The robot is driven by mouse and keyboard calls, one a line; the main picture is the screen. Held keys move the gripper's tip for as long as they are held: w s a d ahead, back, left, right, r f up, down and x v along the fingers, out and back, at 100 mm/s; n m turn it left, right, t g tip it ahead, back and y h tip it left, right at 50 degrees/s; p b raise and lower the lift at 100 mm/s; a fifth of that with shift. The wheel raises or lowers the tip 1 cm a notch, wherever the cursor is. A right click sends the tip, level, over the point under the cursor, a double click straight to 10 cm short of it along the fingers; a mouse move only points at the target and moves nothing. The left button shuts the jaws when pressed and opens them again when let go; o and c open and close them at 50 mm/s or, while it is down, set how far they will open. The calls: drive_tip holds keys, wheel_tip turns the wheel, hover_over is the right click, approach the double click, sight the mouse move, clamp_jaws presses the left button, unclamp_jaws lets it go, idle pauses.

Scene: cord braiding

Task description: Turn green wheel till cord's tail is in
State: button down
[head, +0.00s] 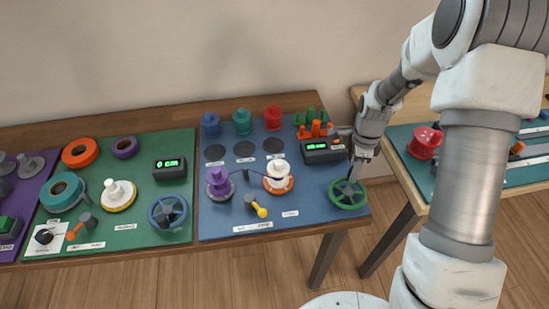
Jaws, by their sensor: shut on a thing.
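The green wheel (347,204) lies at the right front corner of the blue mat (308,218). My gripper (353,178) points down at the wheel and is shut on its upper part; the arm's end partly hides the exact grip. A purple spool (219,183) stands at the mat's left. A white spool with an orange base (278,180) stands at its middle. A thin purple cord (250,171) runs between them. I cannot make out the cord's tail. A black display with green digits (324,152) sits behind the wheel, too small to read.
A yellow-knobbed lever (260,210) is at the mat's front. Blue, teal and red spools (242,121) and an orange rack with green pegs (315,129) stand at the back. A green mat with a blue wheel (167,212) lies left. Another table is at right.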

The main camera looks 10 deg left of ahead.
sight(359, 206)
drive_tip(key=s+d, duration=0.3)
drive_tip(key=d, duration=0.1)
drive_tip(key=shift+s+b, duration=0.3)
drive_tip(key=shift+s, duration=0.1)
drive_tip(key=s, duration=0.1)
drive_tip(key=s+a, duration=0.1)
drive_tip(key=s, duration=0.1)
drive_tip(key=s+a, duration=0.1)
drive_tip(key=s, duration=0.1)
drive_tip(key=shift+s+a, duration=0.3)
drive_tip(key=shift+a, duration=0.5)
